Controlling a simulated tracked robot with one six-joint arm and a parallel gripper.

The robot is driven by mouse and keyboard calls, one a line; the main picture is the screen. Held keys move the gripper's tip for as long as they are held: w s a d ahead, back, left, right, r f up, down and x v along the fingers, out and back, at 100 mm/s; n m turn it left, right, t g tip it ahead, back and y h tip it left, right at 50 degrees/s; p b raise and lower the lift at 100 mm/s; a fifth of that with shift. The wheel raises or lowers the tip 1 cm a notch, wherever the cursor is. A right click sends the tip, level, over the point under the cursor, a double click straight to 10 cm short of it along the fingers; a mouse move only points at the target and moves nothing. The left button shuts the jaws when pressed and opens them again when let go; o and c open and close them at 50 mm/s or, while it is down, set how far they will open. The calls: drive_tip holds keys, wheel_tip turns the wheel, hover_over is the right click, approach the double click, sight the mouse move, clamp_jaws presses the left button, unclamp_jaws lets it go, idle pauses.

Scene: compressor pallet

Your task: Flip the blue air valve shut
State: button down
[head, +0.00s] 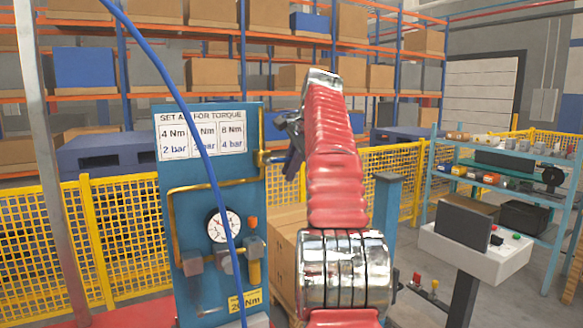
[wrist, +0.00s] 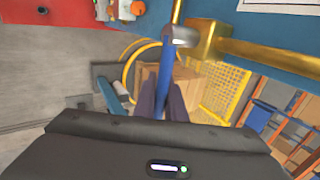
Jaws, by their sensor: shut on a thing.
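The blue air valve's lever (wrist: 165,72) stands in the middle of the wrist view. It runs down from a silver nut (wrist: 181,37) beside the brass valve body (wrist: 207,40). My gripper (wrist: 162,101) is shut on the lever, with one dark finger on each side of it. In this view the lever lies roughly across the line of the brass pipe (wrist: 270,52). In the head view my gripper (head: 291,140) is at the right edge of the blue panel (head: 204,172), near the brass fitting (head: 262,158). There my gripper and arm hide the lever.
The panel carries a torque sign (head: 201,135), a gauge (head: 223,225) and brass piping (head: 171,215). A blue hose (head: 190,110) hangs in front of it. Cardboard boxes (head: 287,240) and a yellow fence (head: 110,230) stand behind. A control console (head: 475,250) stands at right.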

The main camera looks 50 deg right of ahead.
sight(285, 159)
drive_tip(key=shift+f, duration=0.2)
drive_tip(key=c, duration=2.1)
unclamp_jaws()
drive_tip(key=shift+r, duration=0.15)
drive_tip(key=shift+v, duration=2.4)
drive_tip(key=shift+s, duration=0.3)
drive_tip(key=shift+s+a, duration=0.1)
